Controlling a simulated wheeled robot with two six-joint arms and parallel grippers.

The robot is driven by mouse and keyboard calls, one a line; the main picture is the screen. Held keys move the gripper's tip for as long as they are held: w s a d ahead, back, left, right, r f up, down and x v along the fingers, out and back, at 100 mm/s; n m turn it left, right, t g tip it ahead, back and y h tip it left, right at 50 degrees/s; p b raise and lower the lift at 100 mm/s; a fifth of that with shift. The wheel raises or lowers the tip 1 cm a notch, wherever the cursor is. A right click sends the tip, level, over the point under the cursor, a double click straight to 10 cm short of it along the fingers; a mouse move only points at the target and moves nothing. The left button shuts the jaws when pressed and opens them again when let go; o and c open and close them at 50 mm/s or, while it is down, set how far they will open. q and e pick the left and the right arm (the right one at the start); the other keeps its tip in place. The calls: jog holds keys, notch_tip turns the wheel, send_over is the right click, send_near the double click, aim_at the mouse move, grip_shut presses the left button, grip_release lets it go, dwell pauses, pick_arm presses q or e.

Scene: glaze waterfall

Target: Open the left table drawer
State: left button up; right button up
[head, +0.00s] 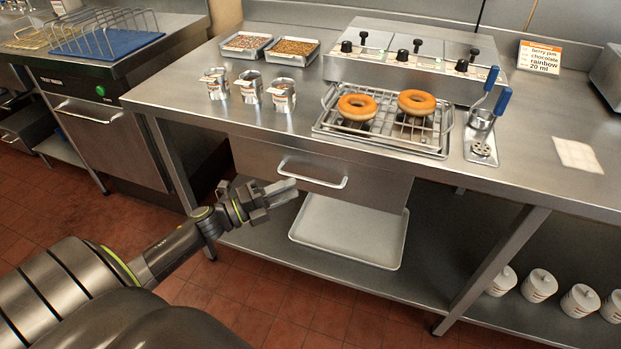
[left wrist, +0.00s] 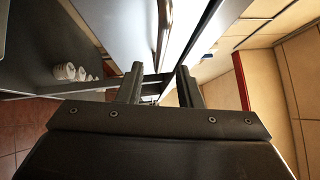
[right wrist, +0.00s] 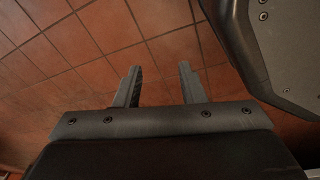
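The table drawer (head: 375,193) is a steel front under the worktop's left part, with a pale bar handle (head: 312,176) across it. It looks closed, its front close beneath the table edge. My left gripper (head: 284,190) is just in front of the drawer, a little below and left of the handle's middle. Its fingers are apart and empty in the left wrist view (left wrist: 158,85), where a bright bar, likely the handle (left wrist: 163,30), shows beyond them. Contact with the handle is not visible. My right gripper (right wrist: 158,85) is open and empty above the tiled floor.
A pale tray (head: 350,232) lies on the lower shelf below the drawer. The worktop holds a rack (head: 430,140) with two donuts and several metal cups (head: 250,88). A table leg (head: 495,265) stands at the right, with white tubs (head: 540,285) beyond it.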

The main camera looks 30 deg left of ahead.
aim_at(311, 179)
pick_arm(q)
jog(key=p+x, duration=0.1)
jog(key=x, duration=0.5)
jog(key=shift+w, duration=0.25)
grip_shut()
